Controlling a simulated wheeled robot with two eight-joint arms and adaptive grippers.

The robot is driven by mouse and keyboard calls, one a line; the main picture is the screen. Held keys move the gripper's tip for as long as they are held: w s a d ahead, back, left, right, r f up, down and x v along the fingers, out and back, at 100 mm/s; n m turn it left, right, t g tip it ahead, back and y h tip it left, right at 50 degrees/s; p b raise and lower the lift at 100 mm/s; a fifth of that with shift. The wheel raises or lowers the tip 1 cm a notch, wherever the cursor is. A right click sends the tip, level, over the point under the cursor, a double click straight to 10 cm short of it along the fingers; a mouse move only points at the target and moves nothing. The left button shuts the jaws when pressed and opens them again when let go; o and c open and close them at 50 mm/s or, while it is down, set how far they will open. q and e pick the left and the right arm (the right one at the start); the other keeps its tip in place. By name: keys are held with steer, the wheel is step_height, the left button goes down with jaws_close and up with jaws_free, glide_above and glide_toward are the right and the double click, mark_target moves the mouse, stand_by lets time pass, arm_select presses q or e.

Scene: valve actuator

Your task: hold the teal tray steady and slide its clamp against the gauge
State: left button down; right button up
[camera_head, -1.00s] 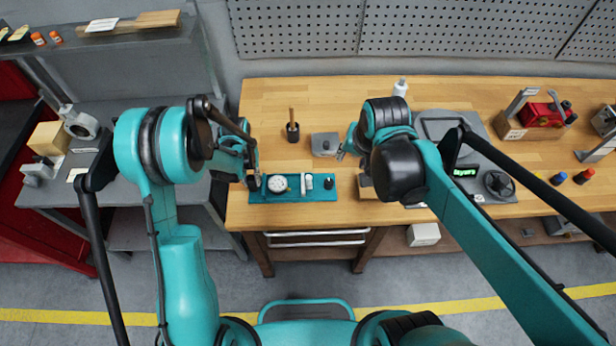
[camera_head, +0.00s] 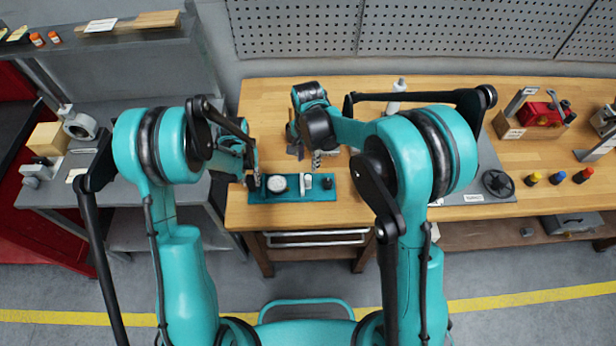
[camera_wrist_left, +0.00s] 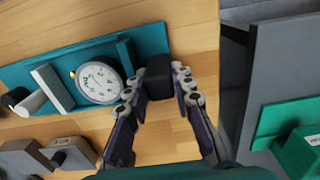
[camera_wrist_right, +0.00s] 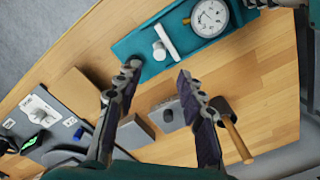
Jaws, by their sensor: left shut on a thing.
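The teal tray (camera_head: 258,197) lies near the bench's front edge. The round white gauge (camera_wrist_left: 98,80) stands on it. The clamp (camera_wrist_left: 52,88), a pale upright plate with a rod and black knob, stands beside the gauge with a narrow gap between them. My left gripper (camera_wrist_left: 159,78) is shut on the black block (camera_wrist_left: 159,70) at the tray's gauge end. My right gripper (camera_wrist_right: 158,78) is open and empty, above the bench just behind the tray. The right wrist view shows the clamp (camera_wrist_right: 167,40) beyond its fingertips.
A handwheel (camera_head: 498,183) stands on a grey panel at right. A white bottle (camera_head: 398,95) stands at the back.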

mark_target(308, 177)
step_height(308, 177, down, 10)
steer(key=shift+f, duration=0.25)
jaws_close()
